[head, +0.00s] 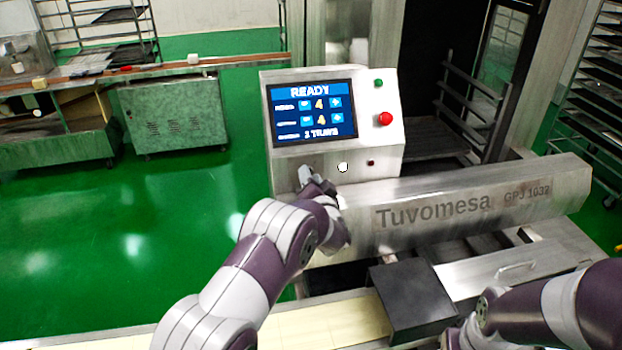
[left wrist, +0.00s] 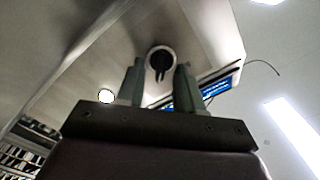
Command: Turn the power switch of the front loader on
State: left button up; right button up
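The power switch, a black rotary knob with a pale ring (left wrist: 160,62), shows in the left wrist view on the underside-lit panel. In the head view my left gripper hides it. My left gripper (head: 312,174) is at the lower left of the control panel (head: 333,155). In the left wrist view its two fingers (left wrist: 159,76) are apart, one on each side of the knob's lower part. I cannot tell whether they touch it. My right arm is at the lower right in the head view, its gripper out of sight.
The panel has a lit screen (head: 313,112) reading READY, a green button (head: 378,83), a red button (head: 385,119), a white button (head: 343,167) and a small dark red one (head: 370,163). The metal Tuvomesa housing (head: 470,205) lies right of my left gripper. A black box (head: 412,300) sits below.

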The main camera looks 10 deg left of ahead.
pick_arm(q)
jog(key=b+v, duration=0.3)
jog(key=v, duration=0.9)
jog(key=shift+s+d, duration=0.15)
jog(key=shift+s, duration=0.15)
